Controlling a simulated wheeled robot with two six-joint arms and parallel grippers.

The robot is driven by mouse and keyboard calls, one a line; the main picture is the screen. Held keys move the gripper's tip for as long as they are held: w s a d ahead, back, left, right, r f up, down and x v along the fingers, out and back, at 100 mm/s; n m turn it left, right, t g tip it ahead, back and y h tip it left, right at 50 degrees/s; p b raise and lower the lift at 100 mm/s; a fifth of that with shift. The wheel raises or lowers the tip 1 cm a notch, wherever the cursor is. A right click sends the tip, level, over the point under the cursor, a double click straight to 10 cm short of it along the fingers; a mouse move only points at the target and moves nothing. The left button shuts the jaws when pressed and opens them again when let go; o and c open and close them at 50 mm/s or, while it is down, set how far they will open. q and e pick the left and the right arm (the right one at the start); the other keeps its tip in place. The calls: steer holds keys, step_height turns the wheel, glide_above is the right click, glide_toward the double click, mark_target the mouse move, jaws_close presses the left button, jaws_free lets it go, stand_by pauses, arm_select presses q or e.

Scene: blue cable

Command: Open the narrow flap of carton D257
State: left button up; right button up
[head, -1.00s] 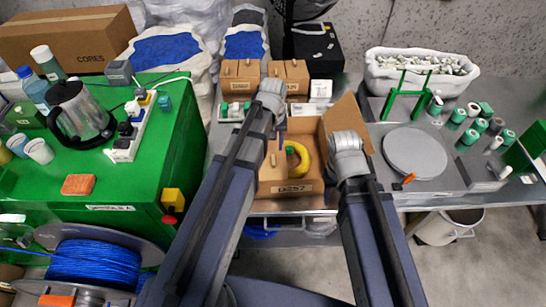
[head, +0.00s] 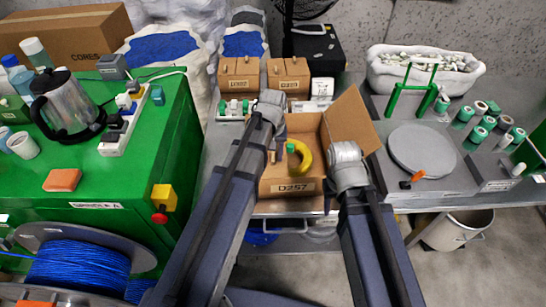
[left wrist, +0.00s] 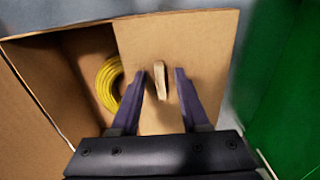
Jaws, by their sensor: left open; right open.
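Carton D257 (head: 292,188) stands on the grey bench in the head view, its label facing me. A wide flap (head: 351,118) stands open on its right. A yellow coil (head: 304,158) lies inside; it also shows in the left wrist view (left wrist: 108,82). In that view a flat flap (left wrist: 195,35) with a raised tan tab (left wrist: 159,80) covers part of the opening. My left gripper (left wrist: 166,75) is open, one finger on each side of the tab; I cannot tell whether they touch it. My right gripper (head: 349,178) is beside the carton's right side, its fingertips hidden.
Two small closed cartons (head: 240,72) (head: 288,72) stand behind. A grey round plate (head: 420,150) and a green stand (head: 412,92) are to the right. A green cabinet (head: 120,225) with a kettle (head: 66,105) stands left.

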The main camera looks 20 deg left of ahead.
arm_select(q)
jaws_close()
stand_by(1.4)
